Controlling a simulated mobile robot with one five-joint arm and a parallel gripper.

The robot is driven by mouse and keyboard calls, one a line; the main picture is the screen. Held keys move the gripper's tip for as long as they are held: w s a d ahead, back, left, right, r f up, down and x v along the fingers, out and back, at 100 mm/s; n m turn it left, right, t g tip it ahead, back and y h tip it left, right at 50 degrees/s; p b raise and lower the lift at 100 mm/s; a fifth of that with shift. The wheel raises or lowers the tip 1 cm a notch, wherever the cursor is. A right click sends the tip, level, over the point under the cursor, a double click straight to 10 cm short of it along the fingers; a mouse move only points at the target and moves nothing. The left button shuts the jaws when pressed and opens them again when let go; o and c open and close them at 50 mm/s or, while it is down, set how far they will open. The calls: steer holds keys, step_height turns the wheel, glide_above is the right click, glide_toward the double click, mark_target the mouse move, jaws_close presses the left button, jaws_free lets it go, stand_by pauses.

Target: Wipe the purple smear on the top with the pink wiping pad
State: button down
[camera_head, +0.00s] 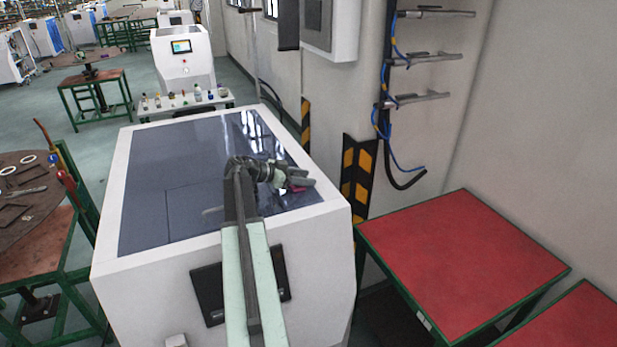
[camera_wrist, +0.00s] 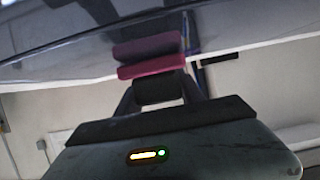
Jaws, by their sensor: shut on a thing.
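The pink wiping pad (camera_wrist: 152,70) is in my gripper (camera_wrist: 160,92), with its dark grip block (camera_wrist: 158,91) between the two fingers. In the head view my gripper (camera_head: 296,181) is over the right part of the machine's dark glossy top (camera_head: 185,165), and a bit of the pad (camera_head: 298,190) shows beneath it. In the wrist view the pad's dim reflection lies close against it in the glossy surface. The pad is at or very near the top; I cannot tell whether it touches. I cannot make out the purple smear in either view.
The machine's white casing (camera_head: 118,190) frames the top. Red-topped tables (camera_head: 460,255) stand to the right, and a round brown table (camera_head: 30,225) to the left. A wall with a striped post (camera_head: 358,180) rises beyond the right side. The left part of the top is clear.

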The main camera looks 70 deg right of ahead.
steer(key=shift+w, duration=0.1)
steer(key=shift+w+a+f, duration=0.15)
steer(key=shift+w+a, duration=1.05)
steer(key=shift+w, duration=0.2)
steer(key=shift+w+d, duration=0.65)
steer(key=shift+d, duration=0.2)
steer(key=shift+s+d, duration=1.15)
steer(key=shift+s, duration=0.3)
steer(key=shift+s+d, duration=1.1)
steer(key=shift+s, duration=0.35)
step_height(320, 180, up, 6)
steer(key=p, duration=0.6)
steer(key=shift+d, duration=0.1)
